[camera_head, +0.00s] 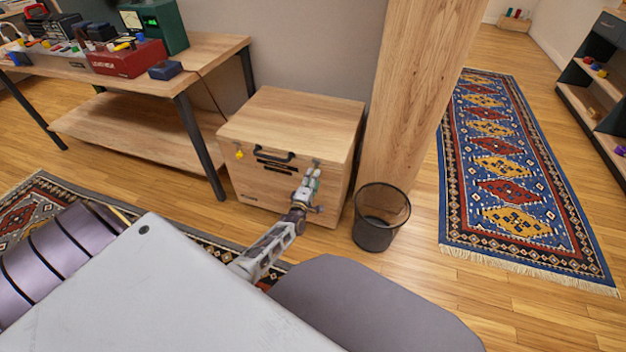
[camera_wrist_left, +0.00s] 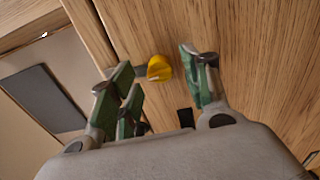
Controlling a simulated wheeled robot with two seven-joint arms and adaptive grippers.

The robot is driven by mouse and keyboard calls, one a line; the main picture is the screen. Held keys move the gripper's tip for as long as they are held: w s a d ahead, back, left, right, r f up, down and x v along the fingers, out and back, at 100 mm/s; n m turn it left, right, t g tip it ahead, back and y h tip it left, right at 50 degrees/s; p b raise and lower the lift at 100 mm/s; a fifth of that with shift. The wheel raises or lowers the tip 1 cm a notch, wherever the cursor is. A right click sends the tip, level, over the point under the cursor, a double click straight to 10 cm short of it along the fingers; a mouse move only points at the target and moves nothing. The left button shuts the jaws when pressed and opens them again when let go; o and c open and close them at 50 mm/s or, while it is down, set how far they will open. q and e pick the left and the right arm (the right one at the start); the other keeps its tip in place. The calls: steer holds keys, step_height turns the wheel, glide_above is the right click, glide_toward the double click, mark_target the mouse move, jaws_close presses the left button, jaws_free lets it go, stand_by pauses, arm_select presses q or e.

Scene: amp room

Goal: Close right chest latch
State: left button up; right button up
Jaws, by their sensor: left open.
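The wooden chest (camera_head: 290,125) stands on the floor with its lid down. A black handle (camera_head: 275,155) is on its front, and a yellow latch (camera_head: 239,154) shows at the front left. My left gripper (camera_head: 313,167) is at the front right of the chest, covering the right latch in the head view. In the left wrist view, the gripper (camera_wrist_left: 158,64) is open, with green-padded fingers on either side of a yellow latch knob (camera_wrist_left: 160,68). I cannot tell whether the fingers touch it. My right gripper is not in view.
A wooden workbench (camera_head: 215,48) with several devices stands left of the chest. A wooden post (camera_head: 415,90) and a black mesh bin (camera_head: 378,225) are close on its right. Patterned rugs (camera_head: 505,160) lie on the floor, and a shelf (camera_head: 595,90) stands far right.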

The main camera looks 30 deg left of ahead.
arm_select(q)
steer(key=v, duration=1.1)
steer(key=shift+s, duration=0.2)
steer(key=shift+d, duration=0.1)
steer(key=shift+d, duration=0.1)
stand_by(0.7)
